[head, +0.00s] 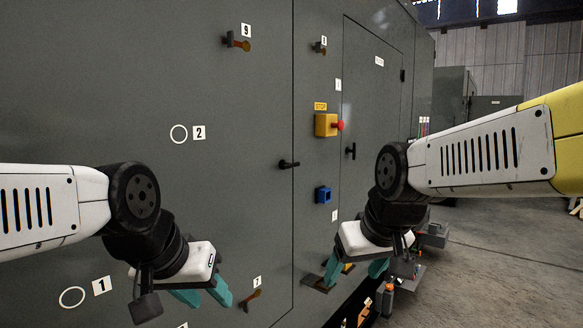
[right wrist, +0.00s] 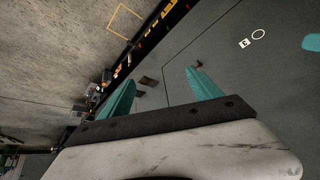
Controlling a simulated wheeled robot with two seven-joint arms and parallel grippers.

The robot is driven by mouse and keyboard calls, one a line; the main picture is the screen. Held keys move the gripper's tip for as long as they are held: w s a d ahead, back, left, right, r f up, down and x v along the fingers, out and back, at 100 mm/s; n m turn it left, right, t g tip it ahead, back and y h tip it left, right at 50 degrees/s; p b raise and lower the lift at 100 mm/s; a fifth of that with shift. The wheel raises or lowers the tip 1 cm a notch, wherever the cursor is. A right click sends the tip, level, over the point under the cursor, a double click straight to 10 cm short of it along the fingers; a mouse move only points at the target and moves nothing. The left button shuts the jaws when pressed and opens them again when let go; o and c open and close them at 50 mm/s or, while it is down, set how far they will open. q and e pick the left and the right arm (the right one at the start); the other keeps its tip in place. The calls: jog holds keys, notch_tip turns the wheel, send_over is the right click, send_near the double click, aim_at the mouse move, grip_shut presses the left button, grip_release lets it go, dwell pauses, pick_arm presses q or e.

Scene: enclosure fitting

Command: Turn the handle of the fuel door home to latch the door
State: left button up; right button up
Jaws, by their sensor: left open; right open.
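In the head view a narrow door (head: 372,105) with a small label I cannot read is set in the grey enclosure, seemingly flush with it. A black handle (head: 351,151) stands upright on its left side. Another black handle (head: 289,164) lies about level on the large panel to the left. I cannot tell for sure which is the fuel door. My right gripper (head: 357,270) is open and empty, well below both handles; its spread fingers also show in the right wrist view (right wrist: 160,90). My left gripper (head: 204,296) is open and empty at the lower left, apart from the handles.
A yellow box with a red button (head: 327,125) and a blue block (head: 323,195) stick out between the handles. Numbered latches 9 (head: 236,42) and 7 (head: 251,297) jut from the panel. Several loose items (head: 388,298) lie low at the enclosure's base. Concrete floor (head: 490,270) is open at right.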

jog(key=o, duration=0.5)
jog(key=w+a, duration=0.1)
jog(key=w, duration=0.1)
jog(key=w+a+n, duration=0.1)
jog(key=w, duration=0.1)
jog(key=w+a+f+n, duration=0.1)
jog(key=w+a, duration=0.1)
jog(key=shift+g, duration=0.3)
jog(key=shift+c, duration=0.2)
jog(key=w+a+n+y, duration=0.65)
jog(key=w+a, duration=0.95)
jog(key=w, duration=0.3)
jog(key=m+t+y, duration=0.3)
jog(key=t+y, duration=0.3)
send_near(293, 166)
jog(key=x, duration=1.1)
jog(key=shift+m, duration=0.25)
jog(key=c, duration=1.1)
